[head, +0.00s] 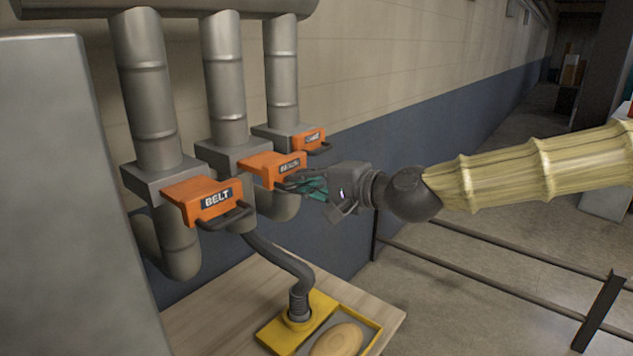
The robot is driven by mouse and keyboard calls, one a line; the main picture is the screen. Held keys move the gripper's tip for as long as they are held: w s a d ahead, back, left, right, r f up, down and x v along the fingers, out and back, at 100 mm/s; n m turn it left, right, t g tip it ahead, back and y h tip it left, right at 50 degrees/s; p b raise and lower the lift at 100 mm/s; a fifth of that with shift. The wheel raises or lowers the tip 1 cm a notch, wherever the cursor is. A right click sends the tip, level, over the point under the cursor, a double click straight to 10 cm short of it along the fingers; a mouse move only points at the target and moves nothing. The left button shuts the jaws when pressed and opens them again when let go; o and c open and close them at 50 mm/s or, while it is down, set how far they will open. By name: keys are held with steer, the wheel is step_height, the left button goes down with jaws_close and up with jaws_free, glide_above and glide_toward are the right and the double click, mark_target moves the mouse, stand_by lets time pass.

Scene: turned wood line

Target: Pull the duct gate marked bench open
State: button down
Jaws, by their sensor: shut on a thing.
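The duct gate marked bench (262,168) is the middle one of three orange gates in the head view. It sits in a grey housing on the middle duct, and its label is partly legible. My gripper (299,184) reaches in from the right and is shut at the front of this gate, on its handle. The fingers hide most of the handle. The orange plate stands out from its housing; how far it is drawn out I cannot tell exactly.
The gate marked BELT (205,200) is nearer, at left, with a dark handle. A third orange gate (309,139) is farther back. A grey cabinet (50,190) blocks the left. Below are a wooden bench top (215,312), a hose (275,255) and a yellow tray (270,337).

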steer(key=shift+s+d, duration=0.15)
steer(key=shift+f, duration=0.1)
steer(key=c, duration=1.7)
jaws_free()
steer(key=shift+d, duration=0.1)
steer(key=shift+o, duration=0.9)
steer(key=shift+s+d, duration=0.1)
steer(key=shift+d, duration=0.05)
steer(key=v, duration=1.2)
